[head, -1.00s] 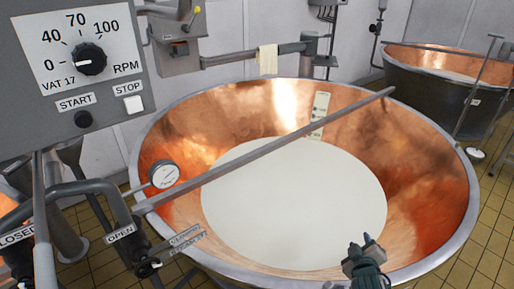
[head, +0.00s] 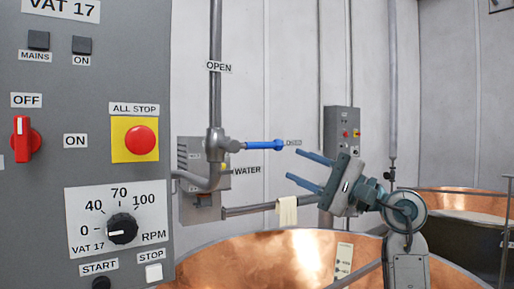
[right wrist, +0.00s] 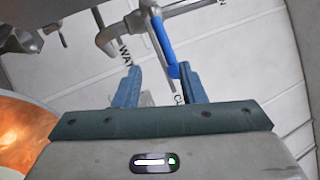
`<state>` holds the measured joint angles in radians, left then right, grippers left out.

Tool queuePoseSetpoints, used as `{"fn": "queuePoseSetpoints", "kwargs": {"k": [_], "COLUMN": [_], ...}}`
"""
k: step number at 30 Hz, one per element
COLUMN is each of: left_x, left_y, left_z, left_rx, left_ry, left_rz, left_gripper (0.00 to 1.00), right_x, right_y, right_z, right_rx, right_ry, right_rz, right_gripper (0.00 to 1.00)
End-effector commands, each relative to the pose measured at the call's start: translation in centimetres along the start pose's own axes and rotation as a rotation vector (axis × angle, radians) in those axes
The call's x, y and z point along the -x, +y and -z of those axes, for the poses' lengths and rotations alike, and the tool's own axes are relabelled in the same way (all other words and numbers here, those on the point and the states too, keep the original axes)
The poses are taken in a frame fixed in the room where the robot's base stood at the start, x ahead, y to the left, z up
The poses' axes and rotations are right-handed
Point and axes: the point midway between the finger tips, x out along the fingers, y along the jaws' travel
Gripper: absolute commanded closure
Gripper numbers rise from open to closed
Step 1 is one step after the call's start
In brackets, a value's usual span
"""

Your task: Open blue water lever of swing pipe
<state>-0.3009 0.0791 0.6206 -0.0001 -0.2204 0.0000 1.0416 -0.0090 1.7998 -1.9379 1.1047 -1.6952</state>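The blue water lever (head: 263,145) sticks out horizontally to the right from a grey valve (head: 214,144) on the swing pipe (head: 216,60). Its tip points at a small label (head: 293,142), too small to read surely. An OPEN label (head: 219,66) is higher on the vertical pipe. My right gripper (head: 295,166) is open and empty, fingers pointing left, just right of and slightly below the lever's tip. In the right wrist view the lever (right wrist: 163,42) runs down toward the gap of the gripper (right wrist: 159,70), its end near the right finger. My left gripper is not in view.
The vat control panel (head: 85,180) with its red all-stop button stands close on the left. A WATER label (head: 247,171) is below the valve. A cloth (head: 287,211) hangs on a horizontal bar. The copper vat (head: 270,262) fills the bottom.

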Motion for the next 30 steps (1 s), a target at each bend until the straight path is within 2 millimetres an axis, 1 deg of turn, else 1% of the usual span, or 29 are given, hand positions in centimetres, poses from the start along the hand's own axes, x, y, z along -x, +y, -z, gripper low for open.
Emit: {"fn": "queuePoseSetpoints", "kwargs": {"k": [1,3,7,11,21,24,27,30], "left_x": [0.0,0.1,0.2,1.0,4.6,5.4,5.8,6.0], "left_y": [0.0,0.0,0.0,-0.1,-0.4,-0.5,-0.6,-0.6], "left_z": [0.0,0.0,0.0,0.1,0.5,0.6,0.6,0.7], "left_rx": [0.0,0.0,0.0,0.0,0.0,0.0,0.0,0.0], "left_ry": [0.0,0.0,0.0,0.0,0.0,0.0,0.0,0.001], "left_rz": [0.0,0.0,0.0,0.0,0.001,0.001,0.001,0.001], "left_gripper": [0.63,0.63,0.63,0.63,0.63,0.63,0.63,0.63], "right_x": [-0.6,-1.0,-1.5,-2.7,-9.0,-10.4,-11.3,-11.8], "right_y": [-1.0,-1.7,-2.3,-2.4,-1.6,-1.3,-1.0,-0.8], "right_z": [-0.4,-0.6,-0.6,-0.5,-0.1,0.1,0.3,0.3], "right_rx": [0.085,0.175,0.257,0.269,0.264,0.264,0.266,0.266], "right_ry": [0.018,0.042,0.067,0.071,0.069,0.069,0.071,0.07], "right_rz": [-0.046,-0.1,-0.153,-0.164,-0.162,-0.162,-0.162,-0.162], "right_gripper": [0.63,0.63,0.63,0.63,0.63,0.63,0.63,0.63]}}
